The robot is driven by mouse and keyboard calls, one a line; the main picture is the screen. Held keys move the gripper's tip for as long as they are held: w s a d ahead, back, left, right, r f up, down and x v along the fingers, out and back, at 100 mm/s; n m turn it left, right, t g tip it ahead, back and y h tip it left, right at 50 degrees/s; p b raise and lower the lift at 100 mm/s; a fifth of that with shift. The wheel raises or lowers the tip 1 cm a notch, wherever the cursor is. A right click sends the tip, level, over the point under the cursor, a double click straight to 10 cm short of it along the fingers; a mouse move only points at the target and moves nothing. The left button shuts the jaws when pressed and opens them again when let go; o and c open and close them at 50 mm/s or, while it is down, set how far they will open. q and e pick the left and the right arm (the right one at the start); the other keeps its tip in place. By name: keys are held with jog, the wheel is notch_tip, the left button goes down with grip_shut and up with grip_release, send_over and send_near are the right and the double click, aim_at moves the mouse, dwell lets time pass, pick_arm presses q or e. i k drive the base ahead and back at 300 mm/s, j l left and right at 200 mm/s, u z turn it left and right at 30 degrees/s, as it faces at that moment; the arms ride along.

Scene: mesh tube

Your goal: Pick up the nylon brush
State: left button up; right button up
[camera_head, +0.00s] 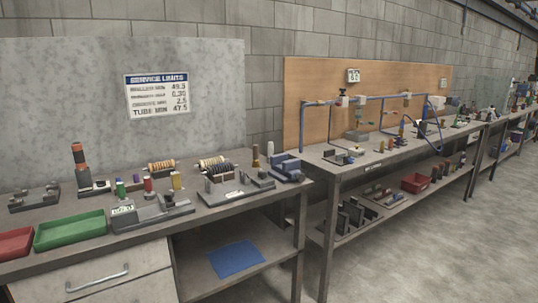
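No nylon brush can be told for certain at this size. Two ribbed, bristle-like rolls lie at the back of the near bench: a tan one (161,166) and a paler, larger one (211,163) to its right. Several small upright cylinders stand in front of them, among them a red one (148,186), a yellow one (177,181) and a green one (120,188). Neither of my grippers is in view.
The near bench (75,262) holds a green tray (70,231), a red tray (14,243) and grey fixtures (236,190). A blue cloth (236,259) lies on its lower shelf. A second bench (335,169) with blue pipework (376,98) runs off right. The floor (440,255) is clear.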

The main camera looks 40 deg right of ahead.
aim_at(270, 143)
jog(key=i+l+u, duration=0.2)
jog(key=l+u, duration=0.15)
jog(key=l, duration=1.55)
jog(key=l+u, duration=0.35)
jog(key=l, duration=1.6)
